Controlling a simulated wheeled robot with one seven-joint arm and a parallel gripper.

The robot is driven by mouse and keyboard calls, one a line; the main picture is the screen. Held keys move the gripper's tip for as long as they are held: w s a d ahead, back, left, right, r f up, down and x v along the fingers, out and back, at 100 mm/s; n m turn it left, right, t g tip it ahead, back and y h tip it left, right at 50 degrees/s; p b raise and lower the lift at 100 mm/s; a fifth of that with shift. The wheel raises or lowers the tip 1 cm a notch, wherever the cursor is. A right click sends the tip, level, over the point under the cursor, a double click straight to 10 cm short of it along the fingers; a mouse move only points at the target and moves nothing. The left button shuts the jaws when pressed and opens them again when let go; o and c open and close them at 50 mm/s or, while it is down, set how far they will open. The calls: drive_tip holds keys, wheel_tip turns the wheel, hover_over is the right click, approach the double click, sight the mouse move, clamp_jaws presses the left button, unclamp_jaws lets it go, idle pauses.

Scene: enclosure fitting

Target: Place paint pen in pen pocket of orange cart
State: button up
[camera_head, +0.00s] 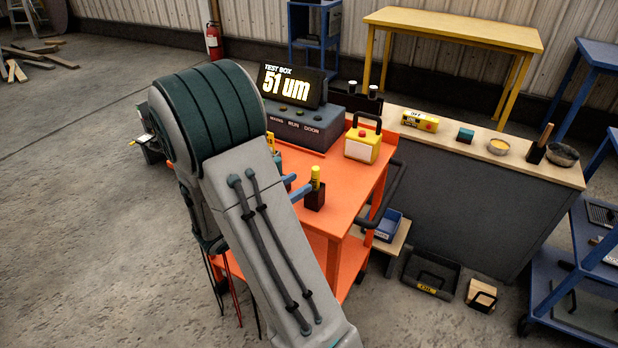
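A yellow paint pen (316,175) stands upright at a small dark brown block on top of the orange cart (347,205). This block looks like the pen pocket (315,199), and the pen's lower part is hidden in it. My gripper (303,183) shows as two blue fingers just left of the pen, with a gap between them. One finger's tip reaches close beside the pen; I cannot tell whether it touches. My large arm hides the gripper's body and the left part of the cart.
A test box (300,124) with a display reading "51 um" and a yellow case (362,146) stand at the cart's back. A grey bench (455,190) with several small items is at the right. A dark tray (431,272) lies on the floor. Floor at the left is mostly clear.

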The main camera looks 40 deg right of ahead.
drive_tip(key=a, duration=0.5)
drive_tip(key=s+a+m+g+y, duration=0.2)
drive_tip(key=s+m+g+y, duration=0.3)
drive_tip(key=s+m+y, duration=0.45)
drive_tip(key=s+a+r+m+t+y, duration=0.1)
drive_tip(key=a+m+t+y, duration=0.2)
drive_tip(key=a, duration=0.3)
drive_tip(key=s+a+r+m+t+y, duration=0.2)
drive_tip(key=a+m+t+y, duration=0.1)
drive_tip(key=a+m+y, duration=0.2)
drive_tip(key=shift+s+a+m+y, duration=0.15)
drive_tip(key=shift+a+m+y, duration=0.2)
drive_tip(key=shift+a+m, duration=0.5)
drive_tip(key=shift+a, duration=0.15)
drive_tip(key=shift+t, duration=0.3)
drive_tip(key=p+v, duration=0.2)
drive_tip(key=w+p+v, duration=0.1)
drive_tip(key=p+v, duration=0.2)
drive_tip(key=shift+w+r, duration=0.1)
drive_tip(key=shift+r, duration=0.3)
